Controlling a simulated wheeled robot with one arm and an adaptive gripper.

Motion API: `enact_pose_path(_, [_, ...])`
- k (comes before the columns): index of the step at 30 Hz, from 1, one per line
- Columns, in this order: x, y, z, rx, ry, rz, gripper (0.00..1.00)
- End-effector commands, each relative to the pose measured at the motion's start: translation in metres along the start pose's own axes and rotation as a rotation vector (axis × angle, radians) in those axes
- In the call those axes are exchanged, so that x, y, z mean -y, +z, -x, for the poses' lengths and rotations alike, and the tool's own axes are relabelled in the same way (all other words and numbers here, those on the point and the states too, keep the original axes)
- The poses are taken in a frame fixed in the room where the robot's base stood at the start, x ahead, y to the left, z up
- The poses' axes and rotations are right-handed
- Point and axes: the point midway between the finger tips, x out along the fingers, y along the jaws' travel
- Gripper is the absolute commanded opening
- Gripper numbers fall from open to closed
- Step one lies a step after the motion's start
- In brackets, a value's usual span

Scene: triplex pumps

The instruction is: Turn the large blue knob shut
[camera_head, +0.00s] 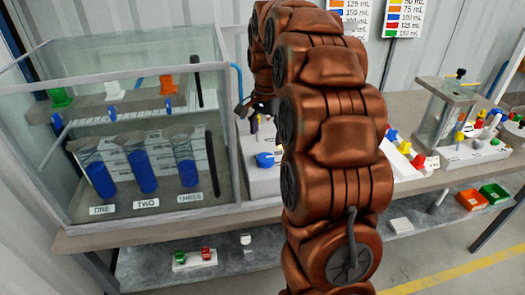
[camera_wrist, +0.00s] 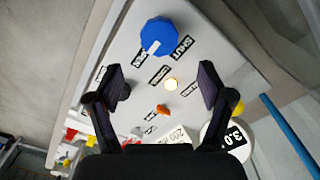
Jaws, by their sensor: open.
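The large blue knob (camera_wrist: 160,36) shows in the wrist view on a white panel (camera_wrist: 197,55), with a light pointer mark on its face and black labels beside it, one reading SHUT. It also shows in the head view (camera_head: 265,160), left of my arm. My gripper (camera_wrist: 163,85) is open and empty in the wrist view. Its two dark fingers are apart, and the knob lies beyond the fingertips, not between them. In the head view part of my gripper (camera_head: 247,106) shows above the panel; my arm hides much of the area.
A lit round button (camera_wrist: 171,84) and a small orange knob (camera_wrist: 162,109) are on the same panel. A gauge (camera_wrist: 232,138) stands nearby. In the head view a glass tank (camera_head: 140,130) with blue cylinders stands left. Orange (camera_head: 471,199) and green (camera_head: 494,193) bins sit lower right.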

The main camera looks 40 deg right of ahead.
Motion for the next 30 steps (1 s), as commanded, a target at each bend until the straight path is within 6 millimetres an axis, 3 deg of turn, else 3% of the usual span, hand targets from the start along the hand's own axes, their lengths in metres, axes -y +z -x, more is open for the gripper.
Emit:
enact_pose_path(18, [-0.001,0.001,-0.065,0.003,0.003,0.001,0.8])
enact_pose_path(30, [0.001,0.0,-0.075,-0.001,-0.002,0.002,0.8])
